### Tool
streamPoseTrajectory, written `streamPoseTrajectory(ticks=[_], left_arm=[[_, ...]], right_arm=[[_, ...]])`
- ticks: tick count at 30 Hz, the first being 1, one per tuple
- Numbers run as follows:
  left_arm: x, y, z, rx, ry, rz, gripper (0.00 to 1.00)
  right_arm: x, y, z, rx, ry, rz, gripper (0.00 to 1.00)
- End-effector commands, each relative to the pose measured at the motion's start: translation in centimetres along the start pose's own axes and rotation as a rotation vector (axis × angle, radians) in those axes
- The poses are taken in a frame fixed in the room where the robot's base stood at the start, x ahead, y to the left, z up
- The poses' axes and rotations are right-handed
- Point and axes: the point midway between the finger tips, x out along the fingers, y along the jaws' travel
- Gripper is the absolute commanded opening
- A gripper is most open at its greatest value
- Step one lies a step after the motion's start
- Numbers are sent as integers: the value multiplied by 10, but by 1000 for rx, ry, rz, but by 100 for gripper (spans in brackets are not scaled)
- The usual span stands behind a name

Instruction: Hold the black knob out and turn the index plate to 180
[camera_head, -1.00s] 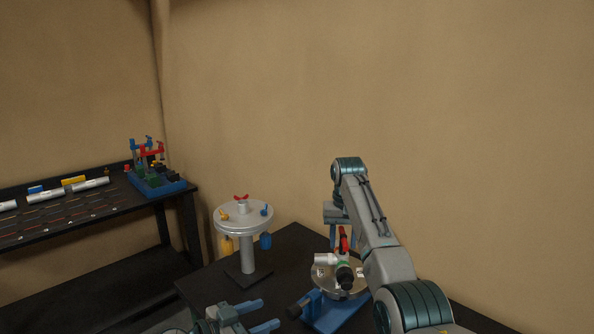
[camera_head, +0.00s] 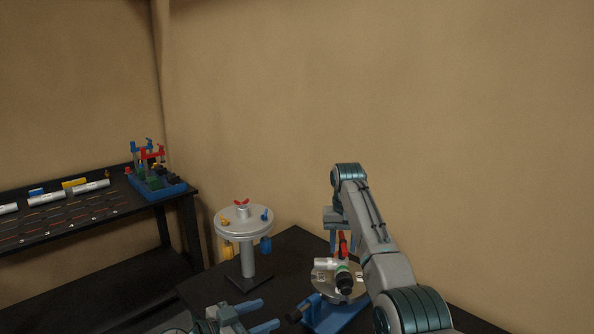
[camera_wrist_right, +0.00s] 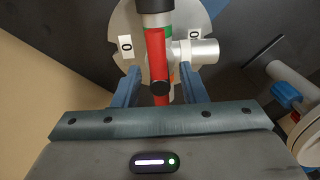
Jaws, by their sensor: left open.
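The index plate (camera_head: 322,287) is a pale metal disc on a blue base (camera_head: 338,318) on the dark table. A red handle (camera_head: 343,243), a silver cylinder (camera_head: 325,264) and a black-ended part (camera_head: 345,284) sit over it. A black knob (camera_head: 294,314) sticks out at the base's left. My left gripper (camera_head: 264,314) is open and empty, left of the knob and apart from it. My right gripper (camera_wrist_right: 158,72) is open above the plate, its fingers either side of the red handle (camera_wrist_right: 156,60) with gaps. White labels (camera_wrist_right: 126,46) show on the plate; its angle is unreadable.
A round grey stand (camera_head: 244,220) with yellow and blue pieces is left of the plate. A black bench (camera_head: 110,215) with a blue-and-red fixture (camera_head: 155,185) stands at the far left. The table (camera_head: 200,285) is bare around the stand's foot.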

Motion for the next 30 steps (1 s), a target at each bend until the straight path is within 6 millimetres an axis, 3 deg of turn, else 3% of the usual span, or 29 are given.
streamPoseTrajectory(ticks=[1, 6, 11, 21, 30], left_arm=[[0, 0, 0, 0, 0, 0, 55], [0, 0, 0, 0, 0, 0, 55], [-1, 0, -6, 0, 0, 0, 55], [-7, 0, -48, 0, 0, 0, 55], [-8, 0, -53, 0, 0, 0, 55]], right_arm=[[0, 0, 0, 0, 0, 0, 28], [0, 0, 0, 0, 0, 0, 0], [-3, 0, 0, -24, -1, 0, 0], [-6, 0, 0, -320, -2, 0, 0], [0, 0, 0, -422, 0, 0, 0]])
